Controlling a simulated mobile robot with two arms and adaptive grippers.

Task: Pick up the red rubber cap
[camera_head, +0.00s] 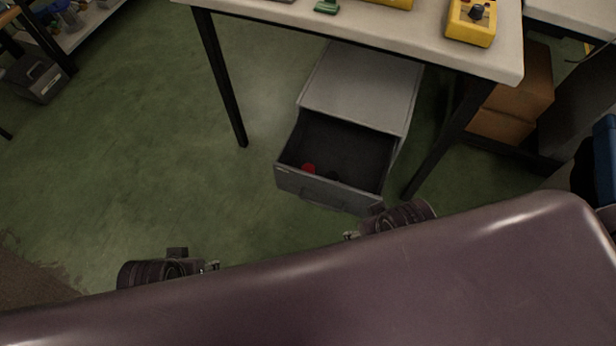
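The red rubber cap (309,168) is a small red spot inside the open drawer (325,191), near its front left corner. The drawer belongs to a grey cabinet (362,88) under the table. A small dark object (333,175) lies to the right of the cap. My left gripper (212,267) shows only in part at the lower left, apart from the drawer. My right gripper (352,235) shows only in part, just in front of the drawer's right front side. My own body hides much of both arms, and the fingers are too small to judge.
A white-topped table (300,22) with dark legs stands over the cabinet. A yellow device (471,22) and a green item (327,6) lie on it. Cardboard boxes (515,95) stand at the right. Green floor (150,130) is clear at the left.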

